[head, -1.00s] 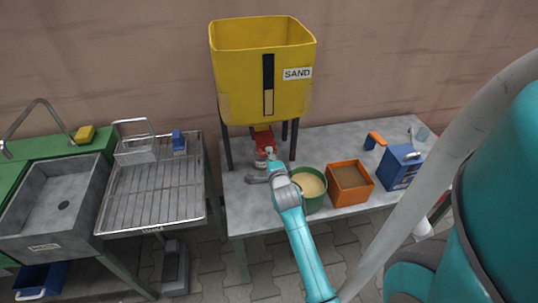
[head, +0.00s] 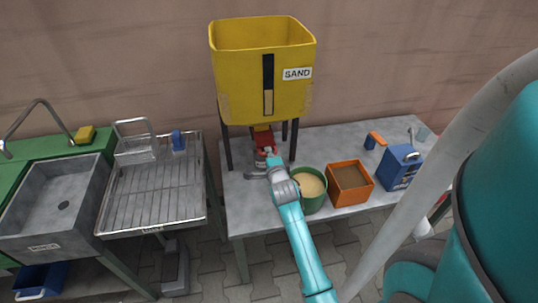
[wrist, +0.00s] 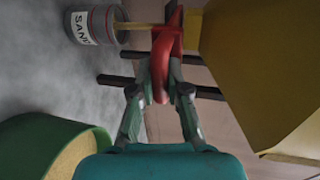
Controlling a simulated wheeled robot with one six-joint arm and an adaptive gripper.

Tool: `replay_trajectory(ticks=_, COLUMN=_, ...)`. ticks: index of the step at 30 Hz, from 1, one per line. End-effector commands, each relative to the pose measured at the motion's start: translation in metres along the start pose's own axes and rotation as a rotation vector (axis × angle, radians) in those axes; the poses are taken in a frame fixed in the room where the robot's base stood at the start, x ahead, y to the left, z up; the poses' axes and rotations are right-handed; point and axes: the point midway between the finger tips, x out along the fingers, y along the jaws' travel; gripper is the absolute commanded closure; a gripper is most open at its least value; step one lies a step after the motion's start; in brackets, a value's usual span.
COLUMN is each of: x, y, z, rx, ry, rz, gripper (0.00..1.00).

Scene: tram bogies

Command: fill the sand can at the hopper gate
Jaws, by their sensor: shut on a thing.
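The yellow hopper (head: 235,88), marked SAND, stands on legs over the table. Its red gate (head: 263,139) hangs underneath. My gripper (head: 272,158) is at the gate, and in the wrist view my gripper (wrist: 161,82) is shut on the red gate handle (wrist: 160,58). The sand can (wrist: 83,25), grey with a SAND label, stands on the table below the gate. A narrow sand-coloured stream (wrist: 130,27) runs between the gate and the can's mouth. The can's sand level is not visible. In the head view my gripper largely hides the can.
A green tub of pale sand (head: 311,203) stands close right of my arm, then an orange box (head: 346,195) with brown contents and a blue box (head: 403,170). An orange-handled tool (head: 377,138) lies behind. A wire rack (head: 150,195) and sink (head: 55,200) are left.

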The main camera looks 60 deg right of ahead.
Motion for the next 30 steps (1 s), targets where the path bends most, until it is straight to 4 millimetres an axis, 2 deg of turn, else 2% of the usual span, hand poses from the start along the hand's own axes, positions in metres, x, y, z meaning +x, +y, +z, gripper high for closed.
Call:
replay_trajectory(ticks=8, x=0.022, y=-0.005, z=0.000, rx=-0.001, ry=0.000, rz=0.001, gripper=1.00)
replay_trajectory(ticks=16, x=0.024, y=-0.005, z=0.000, rx=0.000, ry=0.000, rz=0.000, gripper=1.00)
replay_trajectory(ticks=17, x=0.024, y=-0.006, z=0.000, rx=0.000, ry=0.000, rz=0.000, gripper=0.80)
replay_trajectory(ticks=19, x=0.024, y=-0.006, z=0.000, rx=0.000, ry=0.000, rz=0.000, gripper=0.63)
replay_trajectory(ticks=20, x=0.024, y=-0.006, z=0.000, rx=0.000, ry=0.000, rz=0.000, gripper=0.59)
replay_trajectory(ticks=30, x=0.024, y=-0.006, z=0.000, rx=0.000, ry=0.000, rz=-0.001, gripper=0.59)
